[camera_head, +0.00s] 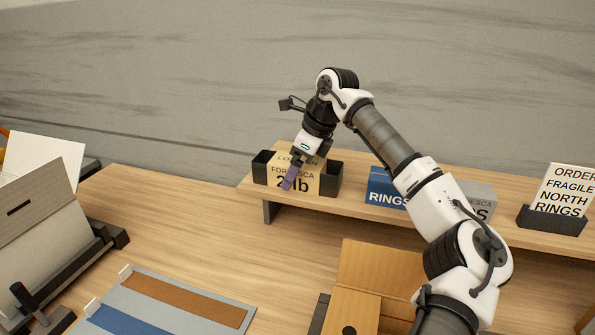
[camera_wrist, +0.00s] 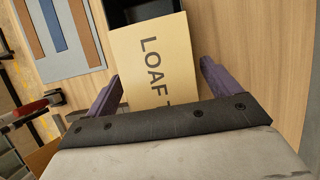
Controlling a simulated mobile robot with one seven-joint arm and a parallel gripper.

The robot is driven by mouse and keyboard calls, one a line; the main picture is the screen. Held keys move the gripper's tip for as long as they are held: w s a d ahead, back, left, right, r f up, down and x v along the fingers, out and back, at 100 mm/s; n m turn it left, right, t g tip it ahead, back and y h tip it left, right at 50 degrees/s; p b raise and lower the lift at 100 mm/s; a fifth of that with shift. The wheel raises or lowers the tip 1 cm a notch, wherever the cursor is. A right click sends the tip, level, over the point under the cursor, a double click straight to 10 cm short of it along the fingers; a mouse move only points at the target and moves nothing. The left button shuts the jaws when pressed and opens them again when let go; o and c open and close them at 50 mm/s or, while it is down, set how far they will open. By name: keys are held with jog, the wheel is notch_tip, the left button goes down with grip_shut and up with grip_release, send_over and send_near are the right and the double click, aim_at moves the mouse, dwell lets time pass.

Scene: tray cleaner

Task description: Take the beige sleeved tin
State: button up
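The beige sleeved tin (camera_head: 312,185) sits in a black holder (camera_head: 262,172) on the raised wooden shelf. Its front reads "2 lb", and its top is partly hidden by my gripper. In the wrist view the beige sleeve (camera_wrist: 150,55) shows "LOAF", with the rest of the word cut off by my gripper body. My gripper (camera_wrist: 161,71) is open, with one purple finger on each side of the sleeve and a small gap showing at the right one. In the head view my gripper (camera_head: 290,180) points down at the tin, one finger in front of its face.
A blue box (camera_head: 383,190) marked "RINGS" and a grey box (camera_head: 480,200) stand right along the shelf, partly behind my arm. An order card (camera_head: 567,188) stands at the shelf's right. An open cardboard box (camera_head: 380,270) and a grey board with coloured strips (camera_head: 190,285) lie below.

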jog(key=c, duration=1.2)
jog(key=shift+o, duration=0.2)
jog(key=shift+r, duration=0.1)
